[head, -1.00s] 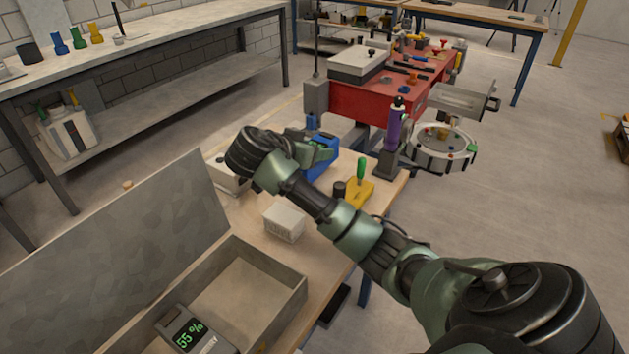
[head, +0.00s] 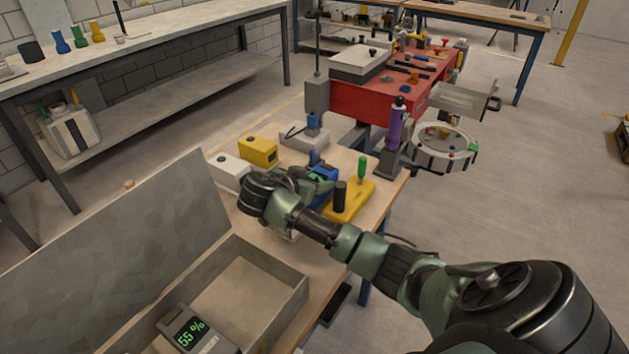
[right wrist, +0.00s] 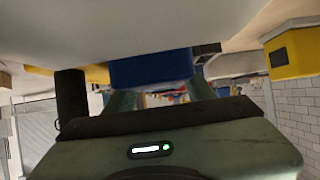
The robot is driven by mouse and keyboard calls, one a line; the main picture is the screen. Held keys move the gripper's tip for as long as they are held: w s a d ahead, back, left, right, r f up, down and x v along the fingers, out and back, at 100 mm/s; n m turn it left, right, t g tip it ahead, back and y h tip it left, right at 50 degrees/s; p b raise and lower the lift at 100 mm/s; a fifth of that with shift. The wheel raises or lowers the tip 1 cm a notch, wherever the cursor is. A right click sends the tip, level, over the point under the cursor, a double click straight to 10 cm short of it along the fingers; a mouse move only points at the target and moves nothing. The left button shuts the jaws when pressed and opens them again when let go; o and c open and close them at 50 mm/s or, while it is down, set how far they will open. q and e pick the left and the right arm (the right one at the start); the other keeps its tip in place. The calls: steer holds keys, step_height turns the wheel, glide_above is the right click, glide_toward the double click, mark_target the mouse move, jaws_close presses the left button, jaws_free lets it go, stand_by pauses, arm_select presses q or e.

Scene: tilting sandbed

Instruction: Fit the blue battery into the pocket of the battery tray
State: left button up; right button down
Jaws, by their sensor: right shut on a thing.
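The blue battery (head: 324,175) is in the jaws of my right gripper (head: 303,180), above the wooden bench. In the right wrist view the battery (right wrist: 151,68) sits between the two green fingers (right wrist: 160,96). A pale box (head: 292,236) just below the gripper is mostly hidden by it; I cannot tell whether it is the battery tray, and no pocket shows. In the right wrist view a large pale surface (right wrist: 120,25) is close to the battery; whether they touch is unclear. My left gripper is not in view.
A yellow base (head: 345,208) with a black post and a green handle stands right beside the battery. A white box (head: 228,172) and a yellow box (head: 258,150) stand behind the gripper. An open grey case (head: 280,268) is at the front left.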

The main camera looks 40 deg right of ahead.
steer(key=shift+r, duration=0.1)
steer(key=c, duration=0.8)
jaws_free()
steer(key=shift+f, duration=0.2)
steer(key=shift+o, duration=1.4)
steer(key=shift+r, duration=0.1)
